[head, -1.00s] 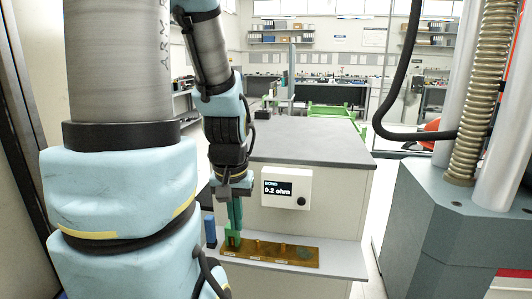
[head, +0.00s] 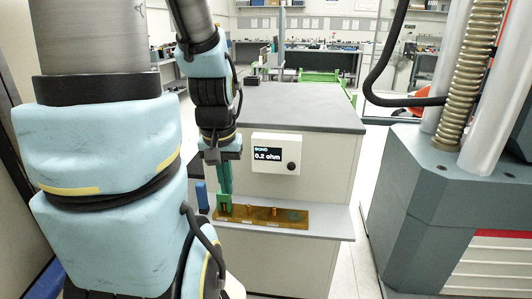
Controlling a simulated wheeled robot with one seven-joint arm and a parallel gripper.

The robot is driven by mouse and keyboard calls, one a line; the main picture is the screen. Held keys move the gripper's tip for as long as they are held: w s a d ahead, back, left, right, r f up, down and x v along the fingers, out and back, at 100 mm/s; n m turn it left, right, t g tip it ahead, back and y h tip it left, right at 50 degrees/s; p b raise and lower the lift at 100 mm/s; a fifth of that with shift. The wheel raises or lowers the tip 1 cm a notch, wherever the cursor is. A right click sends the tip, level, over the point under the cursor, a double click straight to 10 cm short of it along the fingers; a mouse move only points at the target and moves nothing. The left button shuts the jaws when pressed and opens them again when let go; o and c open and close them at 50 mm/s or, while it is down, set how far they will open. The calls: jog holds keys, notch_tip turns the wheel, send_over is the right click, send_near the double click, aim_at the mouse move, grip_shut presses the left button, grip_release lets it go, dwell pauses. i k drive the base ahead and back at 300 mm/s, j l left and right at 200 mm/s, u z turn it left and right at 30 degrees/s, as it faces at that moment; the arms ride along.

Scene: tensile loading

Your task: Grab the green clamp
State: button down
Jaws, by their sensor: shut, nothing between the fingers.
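The green clamp (head: 223,204) stands upright at the left end of the brass-coloured bar (head: 262,216), which lies on a grey shelf. My gripper (head: 225,189) points straight down over the clamp. Its dark green fingers are shut with nothing between them. The fingertips overlap the clamp's top in the head view, and I cannot tell whether they touch it.
A white meter box (head: 276,154) reading "BOND 0.2 ohm" sits behind the bar. A large grey machine (head: 440,200) is at the right.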

aim_at(221, 198)
jog(key=l+u, duration=0.1)
jog(key=l, duration=0.6)
jog(key=k+l, duration=0.1)
jog(key=l, duration=0.6)
jog(key=l+u, duration=0.15)
jog(key=l, duration=0.6)
jog(key=k+l+u, duration=0.1)
jog(key=u, duration=2.4)
